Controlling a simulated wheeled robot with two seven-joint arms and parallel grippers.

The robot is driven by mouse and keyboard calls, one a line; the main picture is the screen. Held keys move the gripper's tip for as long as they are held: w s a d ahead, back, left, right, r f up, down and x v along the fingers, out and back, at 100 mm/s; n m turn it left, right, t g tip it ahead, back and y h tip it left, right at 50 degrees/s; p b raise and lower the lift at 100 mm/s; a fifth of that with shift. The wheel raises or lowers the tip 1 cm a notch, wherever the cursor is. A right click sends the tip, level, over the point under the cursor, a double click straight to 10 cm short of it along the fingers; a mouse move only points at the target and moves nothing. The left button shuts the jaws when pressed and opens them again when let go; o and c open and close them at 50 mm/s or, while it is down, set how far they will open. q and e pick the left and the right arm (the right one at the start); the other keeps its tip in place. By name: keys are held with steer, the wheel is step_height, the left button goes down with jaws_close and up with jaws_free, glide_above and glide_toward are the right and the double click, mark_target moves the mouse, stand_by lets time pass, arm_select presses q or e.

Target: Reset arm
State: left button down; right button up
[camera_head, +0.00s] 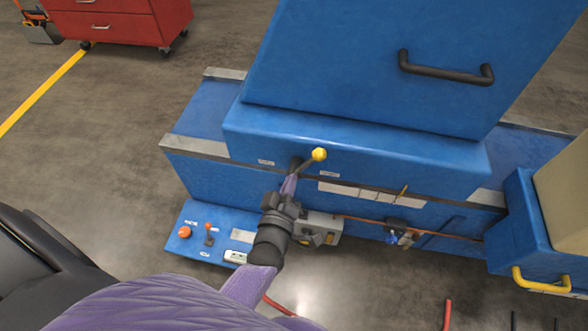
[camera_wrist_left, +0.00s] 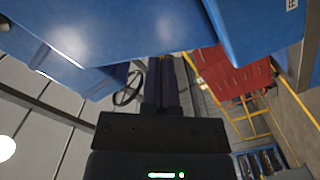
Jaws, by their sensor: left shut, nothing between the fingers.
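My left arm, in a purple quilted cover, reaches up from the bottom of the head view. My left gripper (camera_head: 290,182) is in front of the blue machine (camera_head: 360,150), near a short lever with a yellow knob (camera_head: 319,155). Whether it touches the lever cannot be told. In the left wrist view, the gripper's dark fingers (camera_wrist_left: 162,75) lie together, shut and empty. Blue machine parts (camera_wrist_left: 100,30) fill the upper part of that view. My right gripper is not in view.
A blue control panel (camera_head: 215,222) with an orange button sits left of my wrist. A blue unit with a yellow handle (camera_head: 540,282) stands at the right. A red tool cabinet (camera_head: 120,20) is at the back left. Bare floor (camera_head: 110,130) lies left of the machine.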

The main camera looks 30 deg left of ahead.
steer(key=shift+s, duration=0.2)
arm_select(q)
steer(key=s+d+r+m+g+h, duration=0.1)
steer(key=s+r+m+g+h, duration=0.1)
steer(key=s+m+g, duration=0.65)
steer(key=s+d+r+m+g+h, duration=0.15)
steer(key=s+m+g, duration=0.4)
steer(key=s, duration=0.55)
steer(key=s+a+f+g, duration=0.1)
steer(key=s+f, duration=0.1)
steer(key=f, duration=0.7)
steer(key=s+f+g, duration=0.1)
steer(key=s+f, duration=0.1)
steer(key=f, duration=0.8)
steer(key=s+a+f, duration=0.2)
steer(key=s+f, duration=0.2)
steer(key=s, duration=0.2)
steer(key=s+a+f+g, duration=0.1)
steer(key=s+a+f, duration=0.1)
steer(key=s+f, duration=0.2)
steer(key=s, duration=0.3)
steer(key=shift+s+f, duration=0.2)
steer(key=shift+f, duration=0.15)
